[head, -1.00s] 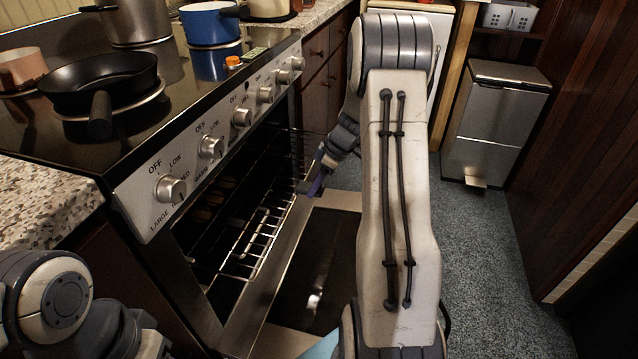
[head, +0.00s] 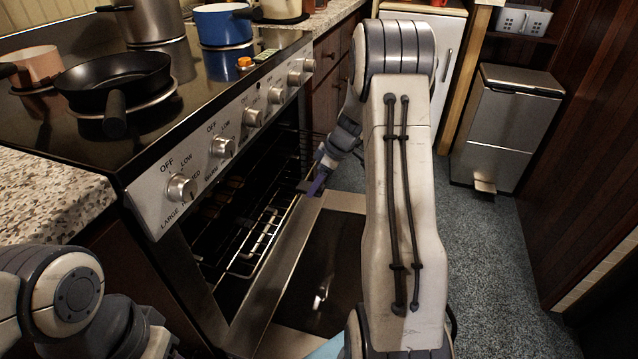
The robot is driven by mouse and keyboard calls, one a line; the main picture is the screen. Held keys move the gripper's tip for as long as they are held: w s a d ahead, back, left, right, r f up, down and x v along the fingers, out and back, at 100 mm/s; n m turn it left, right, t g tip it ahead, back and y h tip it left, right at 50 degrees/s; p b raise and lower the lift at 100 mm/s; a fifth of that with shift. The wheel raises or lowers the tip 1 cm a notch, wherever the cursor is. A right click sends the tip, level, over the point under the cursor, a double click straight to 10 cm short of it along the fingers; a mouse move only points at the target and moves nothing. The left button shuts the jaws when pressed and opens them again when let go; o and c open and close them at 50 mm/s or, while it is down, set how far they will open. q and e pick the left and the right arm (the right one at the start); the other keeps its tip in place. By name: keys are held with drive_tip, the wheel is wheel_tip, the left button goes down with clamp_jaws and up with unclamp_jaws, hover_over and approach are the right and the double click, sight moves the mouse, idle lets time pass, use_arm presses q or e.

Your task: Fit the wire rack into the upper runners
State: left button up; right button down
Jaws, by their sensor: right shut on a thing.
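The wire rack (head: 258,243) shows as bright metal wires inside the open oven (head: 215,318), below the knob panel. My right gripper (head: 311,186) is at the oven opening, at the far end of the rack's visible front wires. It is shut on the wire rack; the exact contact is small and dark. The upper runners are lost in the dark oven interior, so I cannot tell how the rack's sides sit on them. My left arm shows at the lower left, but its gripper is out of view.
The lowered oven door (head: 322,255) lies open beneath my right arm. A black frying pan (head: 118,80), a blue pot (head: 222,24) and other cookware stand on the stovetop. A metal bin (head: 510,125) stands at the right, with clear floor before it.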

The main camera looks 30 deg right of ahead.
sight(258, 176)
drive_tip(key=shift+w+a+p, duration=0.2)
drive_tip(key=shift+w+a, duration=0.75)
drive_tip(key=shift+w, duration=0.25)
drive_tip(key=shift+w+a+p, duration=0.2)
drive_tip(key=shift+w+a, duration=0.7)
drive_tip(key=shift+w, duration=0.25)
drive_tip(key=shift+w+a+p, duration=0.2)
drive_tip(key=shift+w+a, duration=0.75)
drive_tip(key=shift+w, duration=0.25)
drive_tip(key=shift+w+a+r+p, duration=0.1)
drive_tip(key=shift+w+a+p, duration=0.25)
drive_tip(key=shift+w+a, duration=0.55)
drive_tip(key=shift+w+a+f+p, duration=0.1)
drive_tip(key=shift+w+a+p, duration=0.45)
drive_tip(key=shift+w, duration=0.55)
drive_tip(key=shift+w+a+r+p, duration=0.1)
drive_tip(key=shift+w+a+p, duration=0.1)
drive_tip(key=shift+w+a, duration=0.75)
drive_tip(key=shift+c, duration=0.6)
unclamp_jaws()
drive_tip(key=shift+d, duration=0.1)
drive_tip(key=p+v, duration=0.2)
drive_tip(key=v, duration=0.8)
drive_tip(key=shift+r, duration=0.2)
